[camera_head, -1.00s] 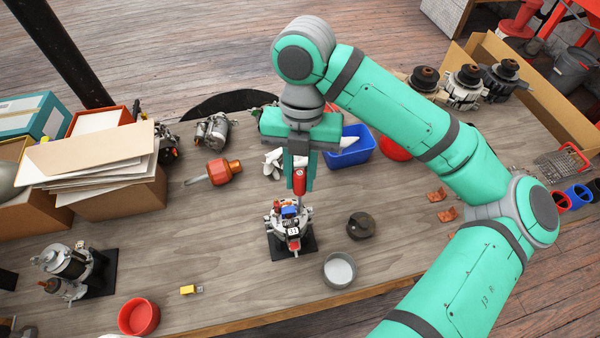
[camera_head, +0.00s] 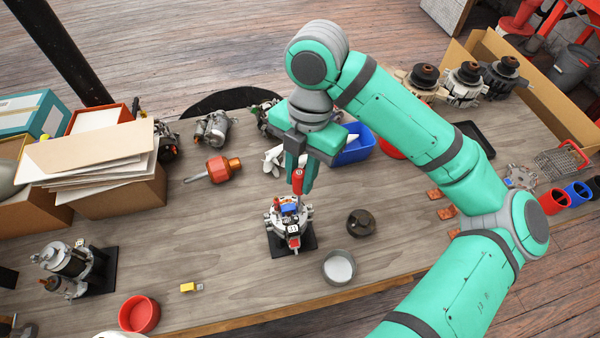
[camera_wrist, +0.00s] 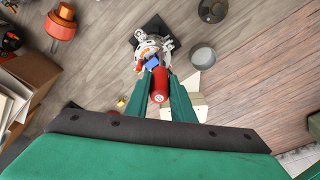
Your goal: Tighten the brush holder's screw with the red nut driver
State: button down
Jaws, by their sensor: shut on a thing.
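My gripper (camera_head: 299,176) is shut on the red nut driver (camera_head: 298,181), which points down over the alternator. The driver's red handle also shows between the fingers in the wrist view (camera_wrist: 159,84). The alternator (camera_head: 277,217) stands on a black base plate (camera_head: 277,247) at the middle of the bench. The brush holder (camera_head: 290,211) appears as a blue part on its top, just below the driver. It also shows in the wrist view (camera_wrist: 152,62). The driver's tip is close to the brush holder; I cannot tell whether it touches the screw, which is too small to make out.
A grey round bowl (camera_head: 339,268) and a dark round part (camera_head: 361,223) lie right of the alternator. A blue bin (camera_head: 353,148) stands behind my gripper. An orange-handled tool (camera_head: 220,169) lies at left. A red bowl (camera_head: 139,315) is at the front left.

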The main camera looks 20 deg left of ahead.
jog(key=m, duration=0.3)
jog(key=m+y, duration=0.1)
jog(key=m, duration=0.2)
jog(key=shift+d+m+t, duration=0.1)
jog(key=shift+m+t, duration=0.2)
jog(key=shift+m, duration=0.1)
jog(key=m, duration=0.5)
jog(key=shift+s+m+t, duration=0.1)
jog(key=shift+m+t, duration=0.2)
jog(key=shift+t, duration=0.1)
jog(key=m, duration=0.5)
jog(key=shift+m+t, duration=0.4)
jog(key=m, duration=0.6)
jog(key=shift+s+t, duration=0.15)
jog(key=shift+t, duration=0.25)
jog(key=m, duration=0.3)
jog(key=m+h, duration=0.1)
jog(key=m, duration=0.2)
jog(key=shift+m+t, duration=0.3)
